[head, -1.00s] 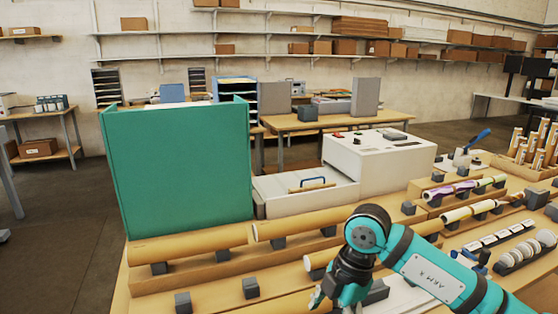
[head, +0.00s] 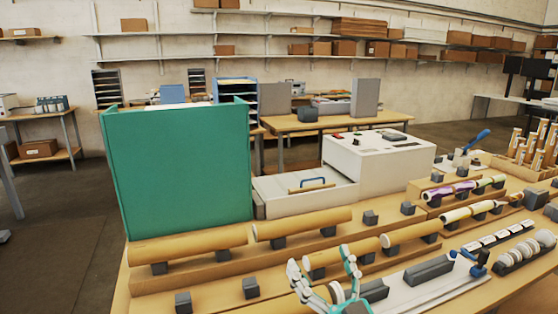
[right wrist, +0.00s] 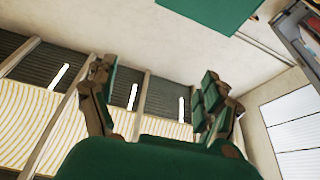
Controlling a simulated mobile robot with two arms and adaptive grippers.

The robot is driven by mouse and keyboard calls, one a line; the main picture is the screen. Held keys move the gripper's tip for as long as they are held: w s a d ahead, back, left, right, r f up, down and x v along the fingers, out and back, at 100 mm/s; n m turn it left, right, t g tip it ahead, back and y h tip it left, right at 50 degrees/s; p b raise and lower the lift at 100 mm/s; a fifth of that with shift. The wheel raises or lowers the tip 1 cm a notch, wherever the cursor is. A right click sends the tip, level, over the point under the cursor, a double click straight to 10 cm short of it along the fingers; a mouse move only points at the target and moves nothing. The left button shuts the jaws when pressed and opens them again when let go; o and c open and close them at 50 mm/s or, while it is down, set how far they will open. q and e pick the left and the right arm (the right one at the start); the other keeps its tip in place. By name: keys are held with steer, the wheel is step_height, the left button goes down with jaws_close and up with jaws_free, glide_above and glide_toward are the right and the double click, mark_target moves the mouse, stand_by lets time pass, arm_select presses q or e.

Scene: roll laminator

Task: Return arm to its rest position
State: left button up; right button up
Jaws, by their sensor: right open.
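My right gripper (head: 320,260) is at the bottom edge of the head view, in front of the rows of rolls. Its two teal-and-grey fingers point up and are spread apart with nothing between them. In the right wrist view the fingers (right wrist: 158,72) are also apart and empty, with the ceiling and wall behind them. Most of my right arm is below the head view. My left gripper is not in view.
Tan rolls (head: 304,224) lie on dark blocks along the wooden bench. A tall green panel (head: 180,165) stands at the left, and a white machine (head: 376,160) stands behind the rolls. A grey bar on a pale strip (head: 429,270) lies right of the gripper.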

steer(key=s+d+f+m+g+h, duration=0.25)
steer(key=d+f+h, duration=0.2)
steer(key=f, duration=0.45)
steer(key=s+d+f+m+g+h, duration=0.2)
steer(key=d+f+m+g+h, duration=0.15)
steer(key=d+f, duration=0.35)
steer(key=s+d+f+n+g, duration=0.1)
steer(key=s+f+g, duration=0.6)
steer(key=s, duration=0.4)
steer(key=s+d+f+n+g, duration=0.1)
steer(key=s+f+g, duration=0.3)
steer(key=s+f, duration=0.6)
step_height(320, 180, down, 27)
steer(key=s+g, duration=0.2)
steer(key=s+d+f, duration=0.2)
steer(key=s+f, duration=1.2)
steer(key=s, duration=0.2)
steer(key=shift+d+f+n+g+h, duration=0.15)
steer(key=shift+d+n+g+h, duration=0.1)
steer(key=shift+n+g+h, duration=0.15)
